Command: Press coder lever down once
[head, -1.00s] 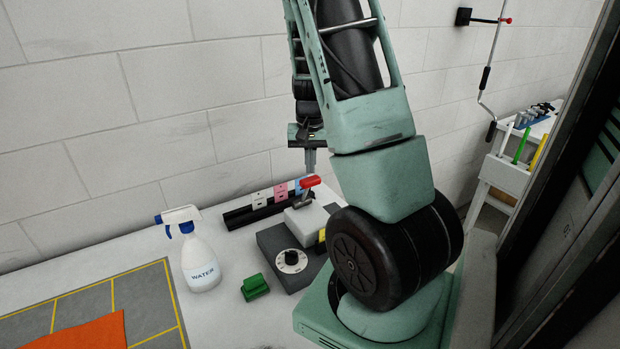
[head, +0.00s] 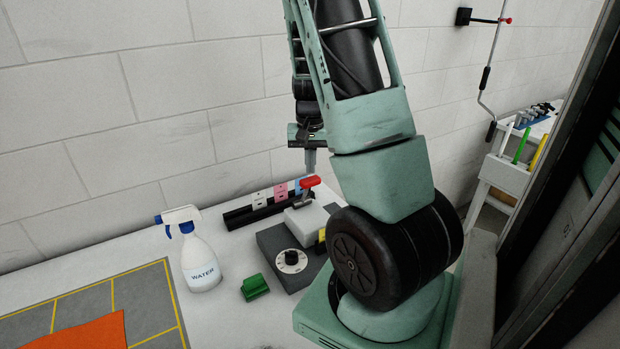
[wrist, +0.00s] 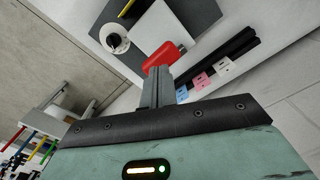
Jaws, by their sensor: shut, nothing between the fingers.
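The coder is a dark grey box with a light grey block (head: 308,217) and a round white dial (head: 291,260). Its lever has a red handle (head: 311,182) on a short metal shaft, standing over the light block. My gripper (head: 310,168) points down with shut fingers right at the red handle. In the wrist view the shut fingertips (wrist: 158,72) overlap the near end of the red handle (wrist: 165,56). I cannot tell whether they touch it. The dial (wrist: 115,40) shows beyond. My arm hides the coder's right side.
A black rail (head: 240,217) with white, pink and blue tags lies behind the coder along the wall. A green block (head: 254,287) and a white water spray bottle (head: 199,262) stand to the left. A grey mat (head: 145,300) with an orange sheet (head: 90,335) lies farther left.

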